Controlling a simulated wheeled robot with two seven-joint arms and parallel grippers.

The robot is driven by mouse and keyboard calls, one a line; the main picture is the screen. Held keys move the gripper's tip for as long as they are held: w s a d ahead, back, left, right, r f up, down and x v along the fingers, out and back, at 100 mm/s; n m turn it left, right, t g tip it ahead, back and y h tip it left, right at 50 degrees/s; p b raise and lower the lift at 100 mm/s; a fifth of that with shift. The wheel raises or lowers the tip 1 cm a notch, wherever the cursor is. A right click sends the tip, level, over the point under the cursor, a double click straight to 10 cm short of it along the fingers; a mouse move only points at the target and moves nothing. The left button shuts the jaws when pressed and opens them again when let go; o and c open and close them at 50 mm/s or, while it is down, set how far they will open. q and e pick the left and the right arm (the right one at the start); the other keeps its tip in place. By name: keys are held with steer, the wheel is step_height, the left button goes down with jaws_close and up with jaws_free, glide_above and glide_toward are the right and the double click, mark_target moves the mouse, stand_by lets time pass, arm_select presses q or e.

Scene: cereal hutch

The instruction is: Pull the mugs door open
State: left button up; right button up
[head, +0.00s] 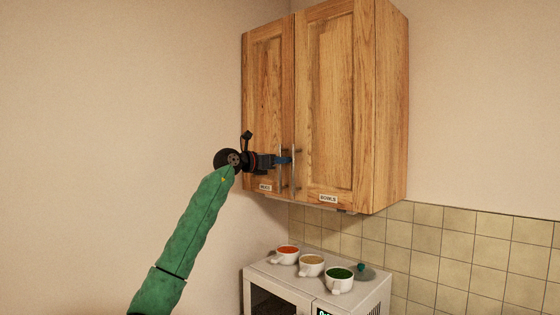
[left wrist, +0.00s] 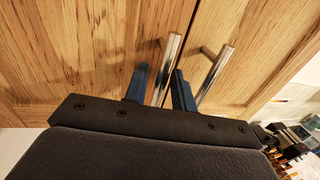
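The mugs door (head: 266,100) is the left door of the wooden wall cabinet, labelled at its bottom edge, and it looks shut. Its upright metal bar handle (left wrist: 166,70) is near the door's inner edge. My left gripper (head: 286,160) is at this handle. In the left wrist view, its two blue fingers (left wrist: 159,82) stand on either side of the bar, with a gap showing at the left finger. The fingers look open around the handle. My right gripper is not in view.
The bowls door (head: 326,95) is shut just right of the mugs door; its own bar handle (left wrist: 215,75) is close beside my right-hand finger. Below, three cups, one orange-filled (head: 287,250), stand on a white microwave (head: 300,285). The space before the doors looks clear.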

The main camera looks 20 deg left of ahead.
arm_select(q)
jaws_close()
